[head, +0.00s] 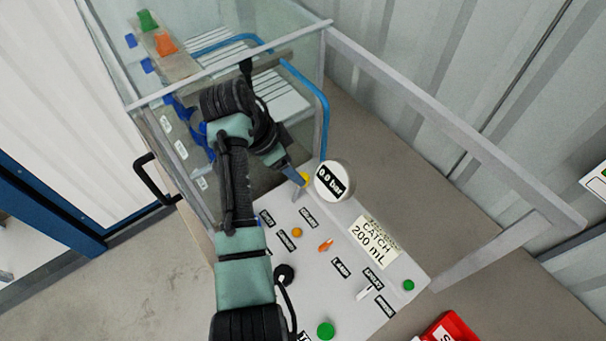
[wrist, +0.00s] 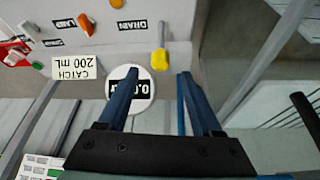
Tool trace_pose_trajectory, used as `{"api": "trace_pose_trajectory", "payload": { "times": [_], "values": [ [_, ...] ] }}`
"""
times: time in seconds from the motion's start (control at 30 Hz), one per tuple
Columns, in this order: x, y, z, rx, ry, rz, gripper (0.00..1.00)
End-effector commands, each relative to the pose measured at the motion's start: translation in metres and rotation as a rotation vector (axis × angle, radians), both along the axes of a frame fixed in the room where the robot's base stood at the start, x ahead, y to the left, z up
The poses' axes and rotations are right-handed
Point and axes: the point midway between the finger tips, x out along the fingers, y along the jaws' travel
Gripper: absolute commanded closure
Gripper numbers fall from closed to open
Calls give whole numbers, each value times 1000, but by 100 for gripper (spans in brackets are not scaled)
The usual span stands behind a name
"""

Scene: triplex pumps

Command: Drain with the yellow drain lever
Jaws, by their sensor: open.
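The yellow drain lever (head: 304,179) shows in the head view at the far end of the grey panel, partly hidden by my gripper (head: 298,181). In the wrist view the lever (wrist: 160,62) points down from the panel, beside the upside-down DRAIN label (wrist: 133,27). My gripper (wrist: 158,74) is open, with its two blue fingers spread. The lever's yellow tip appears between the fingertips in the picture, just beyond them. I cannot tell whether a finger touches it. Nothing is held.
A round gauge (head: 334,181) reading 0.0 bar stands close beside my fingers. A CATCH 200 mL label (head: 374,240), an orange lever (head: 326,245) and green knobs share the panel. A clear-walled enclosure (head: 110,50) and a blue pipe (head: 322,110) stand near my arm.

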Motion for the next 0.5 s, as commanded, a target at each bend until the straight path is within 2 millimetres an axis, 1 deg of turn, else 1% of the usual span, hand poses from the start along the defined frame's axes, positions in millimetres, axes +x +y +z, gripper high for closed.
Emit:
{"api": "trace_pose_trajectory", "payload": {
  "times": [0.1, 0.23, 0.4, 0.5],
  "values": [
    [3, -11, -24, 1, 5, -2, 34],
    [7, -18, -45, 0, 4, 0, 34],
    [11, -24, -62, 1, 0, 0, 34],
    [12, -25, -67, 0, -1, 0, 34]
  ]
}}
